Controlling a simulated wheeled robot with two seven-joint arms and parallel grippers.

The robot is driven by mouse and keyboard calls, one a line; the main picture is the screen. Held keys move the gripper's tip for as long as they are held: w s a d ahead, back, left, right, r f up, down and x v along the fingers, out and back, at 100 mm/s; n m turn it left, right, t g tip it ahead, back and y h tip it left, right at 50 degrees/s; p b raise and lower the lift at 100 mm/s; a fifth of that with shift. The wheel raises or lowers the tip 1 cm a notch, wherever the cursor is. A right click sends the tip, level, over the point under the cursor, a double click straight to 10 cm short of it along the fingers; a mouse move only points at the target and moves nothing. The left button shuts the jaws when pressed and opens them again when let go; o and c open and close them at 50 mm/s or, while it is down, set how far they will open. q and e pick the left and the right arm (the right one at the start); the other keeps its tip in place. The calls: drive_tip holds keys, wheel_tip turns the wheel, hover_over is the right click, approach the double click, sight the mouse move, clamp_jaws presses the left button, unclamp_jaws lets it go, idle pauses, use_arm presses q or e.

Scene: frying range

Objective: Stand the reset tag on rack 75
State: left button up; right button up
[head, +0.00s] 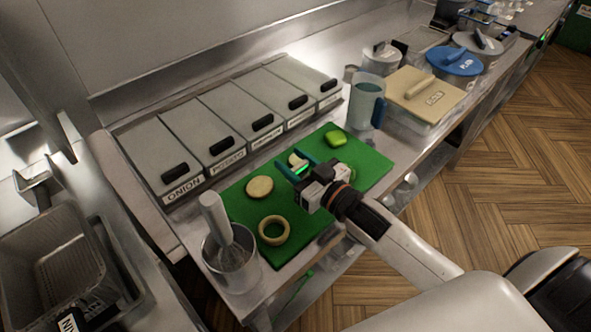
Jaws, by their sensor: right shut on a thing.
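My right gripper (297,164) is low over the green cutting board (361,177), its two teal fingers around a small pale piece (295,159). It is shut on this piece, which is partly hidden by the fingers, so I cannot tell what it is. A bright green strip shows between the fingers. I cannot make out a reset tag or a rack marked 75. My left gripper is not in view.
On the board lie a round slice (260,187), a ring (273,231) and a green piece (336,139). Lidded bins (205,128) stand behind it. A metal pot (232,262) and jug (367,100) flank it. A fryer basket (58,262) is at left.

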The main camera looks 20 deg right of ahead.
drive_tip(key=shift+f, duration=1.15)
drive_tip(key=shift+f, duration=0.15)
drive_tip(key=o, duration=1)
